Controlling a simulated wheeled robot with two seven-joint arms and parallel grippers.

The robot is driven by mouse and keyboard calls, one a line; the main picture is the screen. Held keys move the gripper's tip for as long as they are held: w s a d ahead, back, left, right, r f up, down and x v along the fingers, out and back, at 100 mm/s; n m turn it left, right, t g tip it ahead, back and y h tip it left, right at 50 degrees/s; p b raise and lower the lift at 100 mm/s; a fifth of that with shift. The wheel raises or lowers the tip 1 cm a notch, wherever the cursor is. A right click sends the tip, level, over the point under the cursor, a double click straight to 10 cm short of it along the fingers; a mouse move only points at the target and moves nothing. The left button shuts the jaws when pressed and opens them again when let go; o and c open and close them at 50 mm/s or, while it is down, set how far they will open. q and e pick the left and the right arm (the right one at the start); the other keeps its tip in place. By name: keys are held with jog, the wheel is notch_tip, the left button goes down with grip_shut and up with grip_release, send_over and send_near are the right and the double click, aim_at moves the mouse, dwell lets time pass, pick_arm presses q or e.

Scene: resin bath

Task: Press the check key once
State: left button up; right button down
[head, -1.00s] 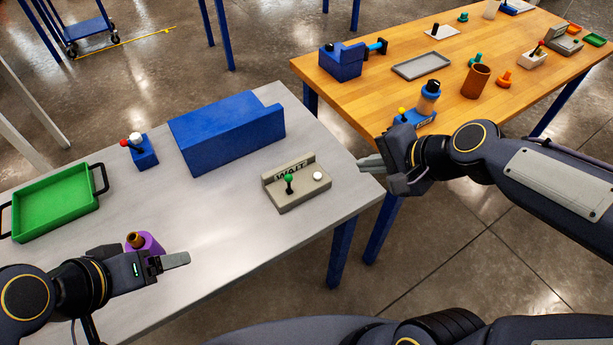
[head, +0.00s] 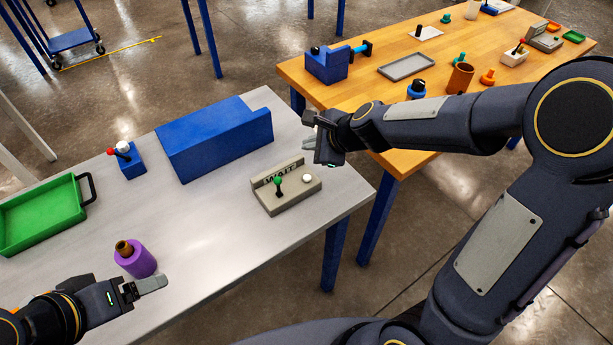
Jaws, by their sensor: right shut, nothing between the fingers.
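A beige control box (head: 290,203) stands on the grey table near its right edge. I see no label that tells whether the white key is the check key. My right gripper (head: 309,145) is shut and empty, above and behind the box in the head view, apart from the key. My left gripper (head: 152,285) is over the near left of the table; its fingers overlap, so its opening is unclear.
A blue block (head: 215,142), a small blue box with red and white knobs (head: 127,161), a green tray (head: 40,217) and a purple cylinder (head: 138,262) stand on the grey table (head: 215,235). A wooden table (head: 300,82) with several items lies beyond my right arm.

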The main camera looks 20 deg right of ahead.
jog(key=shift+f+b, duration=4.2)
jog(key=shift+f, duration=0.2)
jog(key=shift+f+b, duration=0.35)
jog(key=shift+f, duration=0.05)
jog(key=shift+f+b, duration=0.45)
jog(key=shift+f, duration=0.05)
jog(key=shift+r, duration=0.15)
jog(key=shift+r+p, duration=0.8)
jog(key=shift+p, duration=0.15)
notch_tip(320, 180, up, 5)
jog(key=p, duration=0.5)
